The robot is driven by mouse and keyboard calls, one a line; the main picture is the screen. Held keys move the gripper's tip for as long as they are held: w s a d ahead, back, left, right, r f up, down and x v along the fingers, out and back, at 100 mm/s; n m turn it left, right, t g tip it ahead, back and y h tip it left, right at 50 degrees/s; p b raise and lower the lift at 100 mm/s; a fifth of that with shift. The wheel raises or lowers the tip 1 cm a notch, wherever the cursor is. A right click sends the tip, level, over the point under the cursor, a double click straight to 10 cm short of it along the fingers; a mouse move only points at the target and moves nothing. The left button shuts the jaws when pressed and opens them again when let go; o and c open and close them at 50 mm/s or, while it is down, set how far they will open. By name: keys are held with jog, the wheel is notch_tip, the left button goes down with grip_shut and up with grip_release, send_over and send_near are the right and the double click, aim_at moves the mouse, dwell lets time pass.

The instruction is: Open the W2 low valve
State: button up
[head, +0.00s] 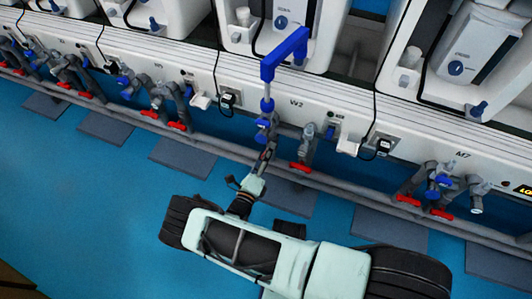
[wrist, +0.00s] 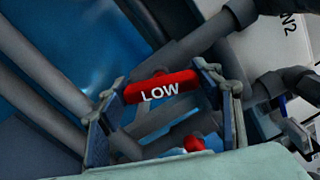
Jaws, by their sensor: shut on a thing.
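The W2 low valve is a red bar handle (wrist: 160,87) marked LOW in white, tilted slightly in the wrist view. My gripper (wrist: 164,80) has one finger at each end of the bar and is shut on it. In the head view my gripper (head: 266,153) reaches the pipes below the W2 label (head: 297,103), left of a second red handle (head: 301,167). The low handle cannot be made out there, behind my gripper. Another small red part (wrist: 193,143) shows below the bar in the wrist view.
A grey rail (head: 340,188) runs along the bench front. More red-handled valves (head: 408,200) are at M7 on the right. The blue floor (head: 90,180) at left is clear.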

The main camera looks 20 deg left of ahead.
jog(key=shift+f+n, duration=0.1)
jog(key=shift+n, duration=2)
jog(key=o, duration=1.2)
jog(key=shift+c, duration=0.2)
jog(key=shift+s, duration=0.1)
jog(key=s, duration=1.2)
jog(key=shift+a, duration=0.45)
jog(key=shift+w, duration=0.1)
